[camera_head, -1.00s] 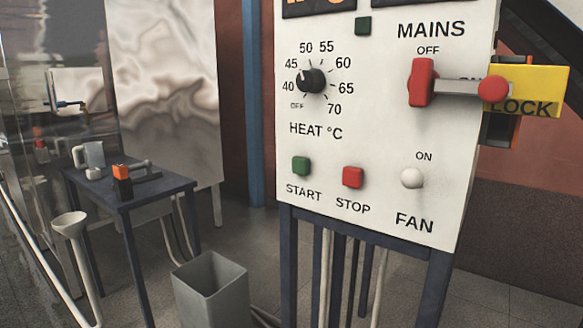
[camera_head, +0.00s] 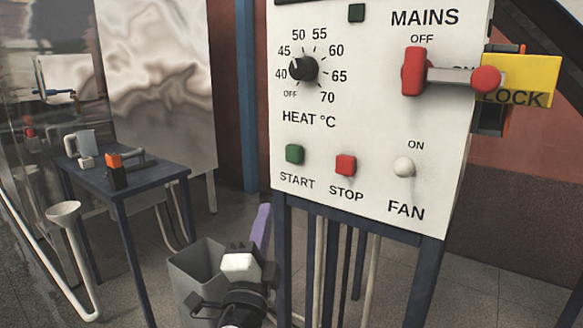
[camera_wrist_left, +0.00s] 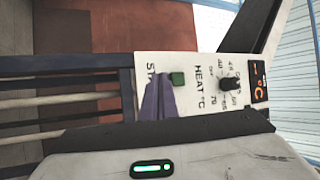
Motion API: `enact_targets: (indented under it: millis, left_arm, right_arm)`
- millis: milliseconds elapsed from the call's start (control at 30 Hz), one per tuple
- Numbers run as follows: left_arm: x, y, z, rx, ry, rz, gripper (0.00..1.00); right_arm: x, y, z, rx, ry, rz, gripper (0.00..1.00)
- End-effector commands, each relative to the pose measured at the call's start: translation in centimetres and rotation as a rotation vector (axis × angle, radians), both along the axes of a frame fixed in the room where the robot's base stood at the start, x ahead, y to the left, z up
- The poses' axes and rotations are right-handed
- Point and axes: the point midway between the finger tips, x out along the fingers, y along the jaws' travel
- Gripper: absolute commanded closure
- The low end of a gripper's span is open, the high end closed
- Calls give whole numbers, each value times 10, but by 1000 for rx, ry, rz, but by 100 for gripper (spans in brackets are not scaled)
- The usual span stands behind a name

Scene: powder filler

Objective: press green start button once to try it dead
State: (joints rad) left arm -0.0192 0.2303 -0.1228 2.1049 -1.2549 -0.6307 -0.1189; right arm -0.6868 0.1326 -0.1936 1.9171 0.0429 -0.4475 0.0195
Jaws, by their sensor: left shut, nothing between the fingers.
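The green START button (camera_head: 295,154) sits at the lower left of the white control panel (camera_head: 440,150), left of the red STOP button (camera_head: 345,165). My left gripper (camera_head: 262,222) has come in at the bottom of the head view. Its purple fingers are shut and empty, below and left of the START button and apart from it in that view. In the left wrist view the closed fingers (camera_wrist_left: 159,97) point at the panel close beside the green button (camera_wrist_left: 177,79) and cover part of the START label. My right gripper is not in view.
The red MAINS lever (camera_head: 414,72) points across to a yellow LOCK tag (camera_head: 525,80). A black HEAT knob (camera_head: 303,68) and a white FAN switch (camera_head: 404,167) are nearby. A grey bin (camera_head: 195,262) stands below, and a dark table (camera_head: 150,180) holds small items at left.

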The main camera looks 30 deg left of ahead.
Motion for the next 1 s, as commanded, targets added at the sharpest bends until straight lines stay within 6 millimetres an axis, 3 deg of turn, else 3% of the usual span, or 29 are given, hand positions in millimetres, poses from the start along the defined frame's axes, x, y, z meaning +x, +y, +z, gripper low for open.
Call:
enact_targets:
  millis: [33, 100, 267, 733, 1000]
  left_arm:
    - [-2, 4, 26, 50, -47, 34, 100]
    - [-7, 7, 51, 105, -94, 75, 100]
    - [-15, 11, 82, 173, -153, 131, 100]
    - [-14, 12, 86, 184, -159, 139, 100]
    - [16, 9, 86, 183, -160, 139, 100]
  right_arm:
    - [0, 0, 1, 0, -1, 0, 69]
    - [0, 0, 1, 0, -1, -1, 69]
    - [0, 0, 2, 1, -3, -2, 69]
    - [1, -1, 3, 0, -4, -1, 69]
    - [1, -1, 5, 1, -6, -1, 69]
